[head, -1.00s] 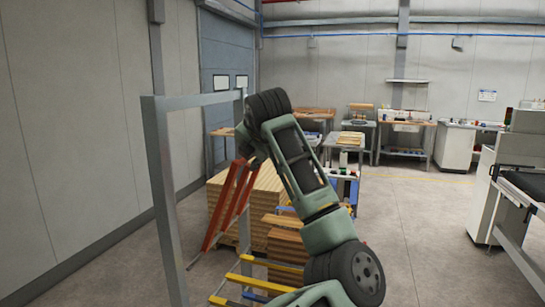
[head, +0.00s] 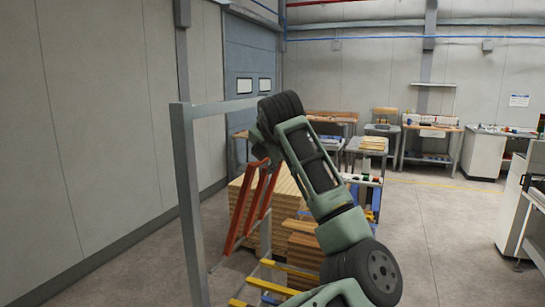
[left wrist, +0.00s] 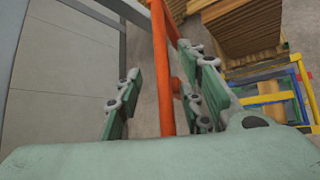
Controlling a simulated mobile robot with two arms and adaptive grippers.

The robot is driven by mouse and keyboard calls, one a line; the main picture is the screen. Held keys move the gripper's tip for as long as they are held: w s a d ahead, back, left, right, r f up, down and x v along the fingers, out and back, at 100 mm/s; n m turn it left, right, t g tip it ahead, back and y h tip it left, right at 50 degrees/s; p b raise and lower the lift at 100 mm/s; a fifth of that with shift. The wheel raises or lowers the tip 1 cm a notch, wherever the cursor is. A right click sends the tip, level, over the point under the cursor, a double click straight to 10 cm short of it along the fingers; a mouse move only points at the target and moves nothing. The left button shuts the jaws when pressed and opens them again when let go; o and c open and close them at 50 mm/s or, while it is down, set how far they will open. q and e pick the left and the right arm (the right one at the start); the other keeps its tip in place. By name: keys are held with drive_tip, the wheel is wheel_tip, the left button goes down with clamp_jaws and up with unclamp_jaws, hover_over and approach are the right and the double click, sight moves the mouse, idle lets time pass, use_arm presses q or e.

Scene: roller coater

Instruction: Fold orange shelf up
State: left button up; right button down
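The orange shelf (head: 247,215) is an open frame of orange bars. It hangs steeply tilted on a grey metal rack (head: 190,200) in the head view. In the left wrist view an orange bar (left wrist: 163,60) of it runs between the two green fingers of my left gripper (left wrist: 160,95). The fingers are spread, with clear gaps beside the bar, so it is not clamped. In the head view my left arm reaches up to the shelf's top, and its wrist hides the gripper. My right gripper is in neither view.
Stacked wooden boards (head: 285,200) stand just behind the shelf. Lower yellow bars (head: 285,268) stick out to the right of the rack. A plain wall (head: 90,120) is on the left. Open floor (head: 440,220) lies to the right, with workbenches (head: 428,145) at the back.

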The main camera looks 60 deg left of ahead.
use_arm(q)
drive_tip(key=shift+s+a+f, duration=0.15)
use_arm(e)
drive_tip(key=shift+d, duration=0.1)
use_arm(q)
drive_tip(key=v, duration=1.2)
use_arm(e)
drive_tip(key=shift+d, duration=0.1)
